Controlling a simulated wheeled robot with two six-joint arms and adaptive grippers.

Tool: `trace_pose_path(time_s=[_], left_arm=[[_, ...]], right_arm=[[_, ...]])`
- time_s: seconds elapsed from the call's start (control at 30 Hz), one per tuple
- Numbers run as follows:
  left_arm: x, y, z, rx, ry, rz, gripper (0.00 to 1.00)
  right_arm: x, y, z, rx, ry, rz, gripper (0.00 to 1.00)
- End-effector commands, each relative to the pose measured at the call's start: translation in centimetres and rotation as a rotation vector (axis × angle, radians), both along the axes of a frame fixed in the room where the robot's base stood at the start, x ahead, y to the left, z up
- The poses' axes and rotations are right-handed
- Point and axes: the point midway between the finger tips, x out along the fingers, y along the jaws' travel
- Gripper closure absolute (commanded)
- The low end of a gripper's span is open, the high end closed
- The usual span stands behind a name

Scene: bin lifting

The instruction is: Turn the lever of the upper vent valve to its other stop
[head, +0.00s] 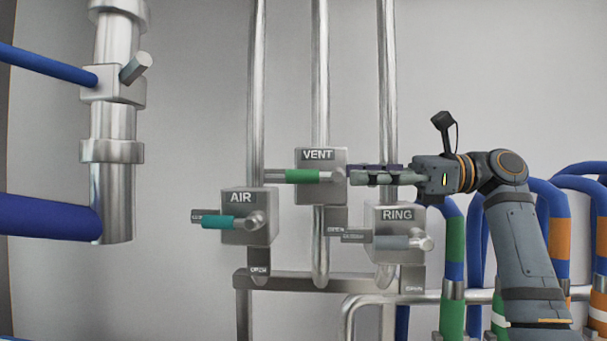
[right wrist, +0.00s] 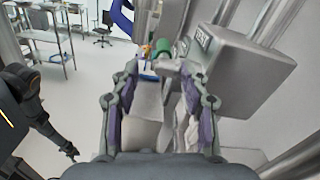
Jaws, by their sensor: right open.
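The vent valve (head: 334,158) is a grey block labelled VENT, the highest of the three valves on the pipes. Its lever (head: 302,176) has a green grip and points left, level, from a hub on the block's front. In the right wrist view the block (right wrist: 242,72) is at the right, and the green grip (right wrist: 165,47) shows beyond the fingertips. My right gripper (head: 352,175) is open, with its fingers pointing left and their tips just right of the lever's hub. In the right wrist view nothing is clearly held between the fingers (right wrist: 160,76).
The AIR valve (head: 262,232), with a teal-gripped lever, is lower left. The RING valve (head: 382,218), with a grey-gripped lever, is just below my right gripper. Vertical pipes (head: 320,80) run behind the blocks. Coloured hoses (head: 452,240) stand around my right arm.

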Motion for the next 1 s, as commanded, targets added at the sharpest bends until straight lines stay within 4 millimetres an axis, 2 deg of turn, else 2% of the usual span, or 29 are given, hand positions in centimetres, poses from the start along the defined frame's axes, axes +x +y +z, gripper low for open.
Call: trace_pose_path(time_s=[0.1,0.2,0.4,0.5,0.63,0.9,1.0], left_arm=[[-1.2,0.0,0.9,0.0,0.017,0.0,0.57],[-1.0,0.0,2.0,0.0,0.013,0.0,0.57],[2.0,-0.1,4.1,-0.001,-0.031,-0.001,0.57],[2.7,-0.1,4.8,-0.001,-0.043,-0.001,0.57],[2.1,-0.1,5.0,-0.001,-0.034,-0.002,0.57],[0.6,0.0,4.8,0.0,-0.011,0.0,0.57],[0.7,0.0,4.8,0.0,-0.011,0.0,0.57]], right_arm=[[0.0,1.6,0.3,0.0,0.001,0.003,0.54],[0.0,3.7,0.5,0.0,0.002,0.005,0.54],[0.0,7.8,0.5,0.001,0.002,0.003,0.54],[0.0,9.2,0.3,0.001,0.001,0.002,0.54],[0.0,10.1,0.1,0.0,0.001,0.001,0.54],[0.0,10.2,-0.1,0.0,0.0,-0.001,0.54],[0.0,10.2,-0.1,0.0,0.0,-0.001,0.68]])
